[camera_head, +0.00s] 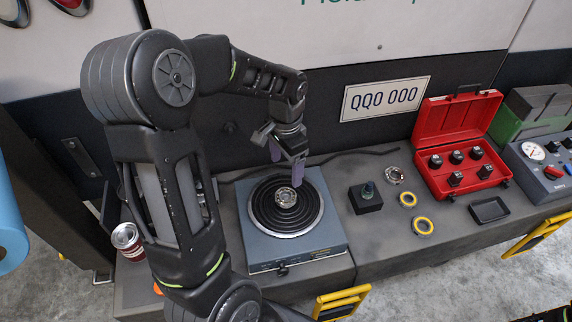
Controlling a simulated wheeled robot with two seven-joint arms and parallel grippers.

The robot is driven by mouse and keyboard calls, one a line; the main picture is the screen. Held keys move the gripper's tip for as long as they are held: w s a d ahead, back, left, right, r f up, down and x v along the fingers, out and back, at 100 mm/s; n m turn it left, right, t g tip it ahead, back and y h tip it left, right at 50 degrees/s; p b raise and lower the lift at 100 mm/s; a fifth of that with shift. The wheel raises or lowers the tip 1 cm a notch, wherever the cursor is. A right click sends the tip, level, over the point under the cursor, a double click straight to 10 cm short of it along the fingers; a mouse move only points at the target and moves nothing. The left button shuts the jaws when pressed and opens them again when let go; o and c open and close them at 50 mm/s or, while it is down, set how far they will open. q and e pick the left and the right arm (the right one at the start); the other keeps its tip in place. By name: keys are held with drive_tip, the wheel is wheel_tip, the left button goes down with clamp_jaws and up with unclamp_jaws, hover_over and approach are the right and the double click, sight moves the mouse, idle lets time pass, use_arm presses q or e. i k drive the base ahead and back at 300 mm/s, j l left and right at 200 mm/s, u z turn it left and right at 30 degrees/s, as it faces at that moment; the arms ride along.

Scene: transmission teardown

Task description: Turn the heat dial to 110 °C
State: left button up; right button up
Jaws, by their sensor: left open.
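The hot plate (330,232) is a blue-grey box with a round, dark, ringed heating surface on top. A metal bearing-like ring (286,197) rests at the middle of that surface. The heat dial (283,271) is a small dark knob on the front face of the hot plate; its setting is too small to read. My left gripper (286,167) is open and points down above the back of the hot plate, behind the metal ring. It is apart from the dial.
A gauge box (540,165) stands far right. A red can (127,240) stands left. Yellow handles (340,303) jut from the bench front.

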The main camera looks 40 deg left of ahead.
sight(284, 271)
drive_tip(key=u, duration=1.3)
